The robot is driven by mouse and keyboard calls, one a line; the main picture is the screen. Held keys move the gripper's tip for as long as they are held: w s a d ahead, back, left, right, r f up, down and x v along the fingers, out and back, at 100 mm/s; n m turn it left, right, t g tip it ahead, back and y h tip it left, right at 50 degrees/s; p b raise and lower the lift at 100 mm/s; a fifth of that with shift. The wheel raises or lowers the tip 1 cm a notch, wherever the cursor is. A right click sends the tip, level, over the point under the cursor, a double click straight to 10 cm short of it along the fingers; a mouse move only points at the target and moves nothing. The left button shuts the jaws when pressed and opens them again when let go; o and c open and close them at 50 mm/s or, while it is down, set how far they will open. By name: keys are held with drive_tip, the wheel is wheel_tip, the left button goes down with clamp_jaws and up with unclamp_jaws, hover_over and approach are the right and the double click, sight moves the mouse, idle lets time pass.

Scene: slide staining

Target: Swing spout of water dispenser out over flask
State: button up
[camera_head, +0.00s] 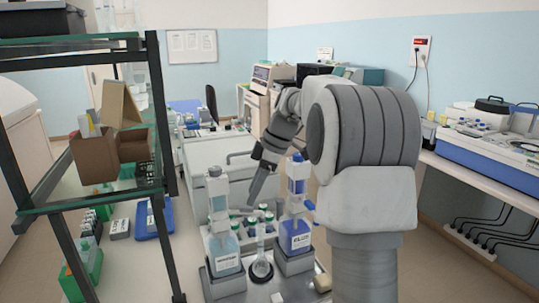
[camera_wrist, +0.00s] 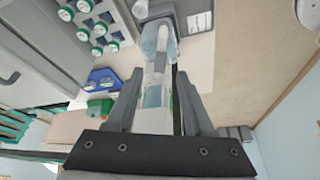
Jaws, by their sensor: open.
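Two bottle-top dispensers stand side by side in the head view. The left dispenser (camera_head: 226,252) holds pale blue liquid, the right dispenser (camera_head: 294,236) deeper blue; I cannot read for certain which is water. A clear narrow-necked flask (camera_head: 261,265) stands upright between them. My gripper (camera_head: 256,192) is above and between the dispensers, pointing down. In the wrist view my gripper (camera_wrist: 160,85) is open, with a clear dispenser (camera_wrist: 157,60) visible in line between its fingers. The spout is not clear.
Several green-and-white-capped bottles (camera_wrist: 92,22) stand beside the dispenser in the wrist view. A dark-framed glass shelf (camera_head: 95,195) rises at the left of the head view. A wall bench with a blue-and-white instrument (camera_head: 490,145) is at the right.

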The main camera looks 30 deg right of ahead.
drive_tip(key=p+v, duration=0.1)
drive_tip(key=v, duration=1.2)
drive_tip(key=shift+r, duration=0.25)
